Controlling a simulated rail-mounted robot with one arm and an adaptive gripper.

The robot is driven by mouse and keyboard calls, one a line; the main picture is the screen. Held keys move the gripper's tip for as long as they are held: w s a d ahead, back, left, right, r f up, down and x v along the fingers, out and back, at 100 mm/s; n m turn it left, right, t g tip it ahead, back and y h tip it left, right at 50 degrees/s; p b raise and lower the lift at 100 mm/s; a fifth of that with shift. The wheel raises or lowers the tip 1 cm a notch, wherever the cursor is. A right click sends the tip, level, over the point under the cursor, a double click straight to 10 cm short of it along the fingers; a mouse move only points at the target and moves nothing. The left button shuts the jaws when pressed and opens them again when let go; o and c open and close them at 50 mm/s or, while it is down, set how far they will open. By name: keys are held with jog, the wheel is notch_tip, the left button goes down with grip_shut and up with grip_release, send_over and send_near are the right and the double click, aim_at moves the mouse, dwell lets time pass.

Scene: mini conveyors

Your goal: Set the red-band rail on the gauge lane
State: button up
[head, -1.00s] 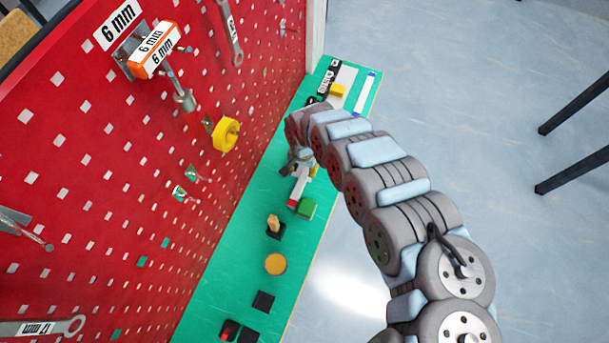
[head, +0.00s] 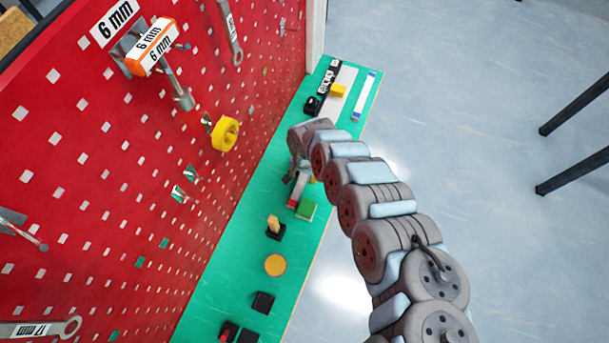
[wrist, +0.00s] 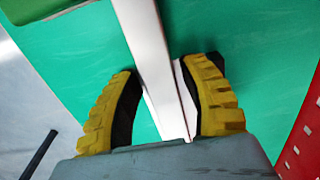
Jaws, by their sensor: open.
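The red-band rail (head: 299,187) is a slim white bar with a red end, lying on the green bench top beside a green block. In the wrist view the white rail (wrist: 148,40) runs lengthwise between my fingers; its red band does not show there. My gripper (wrist: 165,95) is open, with one yellow-and-black finger on each side of the rail and green showing beside it. In the head view my wrist mostly hides the gripper. A white lane strip (head: 346,76) with a yellow block (head: 339,90) lies at the far end; I cannot tell whether it is the gauge lane.
A white bar with blue ends (head: 363,98) lies at the far right edge. A black labelled strip (head: 328,80) is beside the lane. The green block (head: 307,210), a peg on a black base (head: 274,228) and a yellow disc (head: 275,265) stand nearer. The red pegboard (head: 120,190) walls the left.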

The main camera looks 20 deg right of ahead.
aim_at(305, 183)
grip_shut()
jog(key=shift+r, duration=0.1)
dwell(0.3)
jog(key=shift+d+r, duration=0.1)
jog(key=shift+r, duration=0.65)
jog(key=s+r, duration=0.1)
jog(key=s+r+p, duration=0.1)
jog(key=r, duration=0.1)
jog(key=a+r+p, duration=0.1)
jog(key=r, duration=0.1)
jog(key=shift+s+r, duration=0.2)
jog(key=shift+s, duration=0.2)
jog(key=s+a+r+p, duration=0.2)
jog(key=s+r+p, duration=0.1)
jog(key=s+p, duration=0.2)
jog(key=s+a+r+p, duration=0.2)
jog(key=s+p, duration=0.3)
jog(key=p, duration=0.5)
jog(key=shift+r, duration=0.5)
